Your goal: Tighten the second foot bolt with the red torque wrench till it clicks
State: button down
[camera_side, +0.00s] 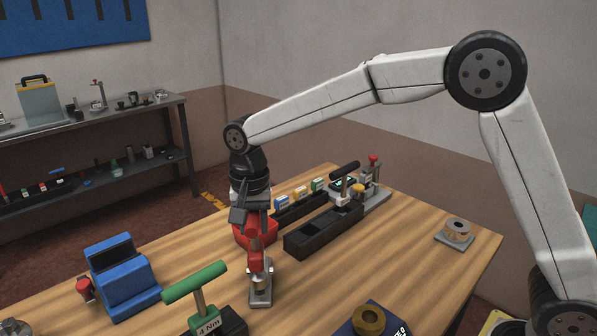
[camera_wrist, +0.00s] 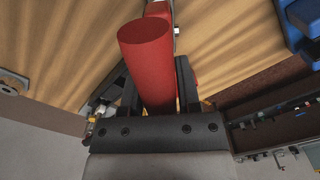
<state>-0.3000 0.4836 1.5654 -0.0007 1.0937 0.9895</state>
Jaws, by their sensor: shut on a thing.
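My gripper (camera_side: 254,207) points down over the front middle of the table and is shut on the red torque wrench (camera_side: 254,240). In the wrist view the wrench's red cylindrical grip (camera_wrist: 150,60) fills the space between the two dark fingers of my gripper (camera_wrist: 158,88). In the side view the wrench stands about upright. Whether the wrench is fully seated on a bolt there is too small to tell. Which foot bolt this is cannot be told.
A black slotted block (camera_side: 310,238) lies to the right. A green T-handle tool (camera_side: 196,283) marked 4 Nm stands in front left, near a blue device (camera_side: 122,275).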

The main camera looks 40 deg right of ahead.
jog(key=shift+r, duration=1.2)
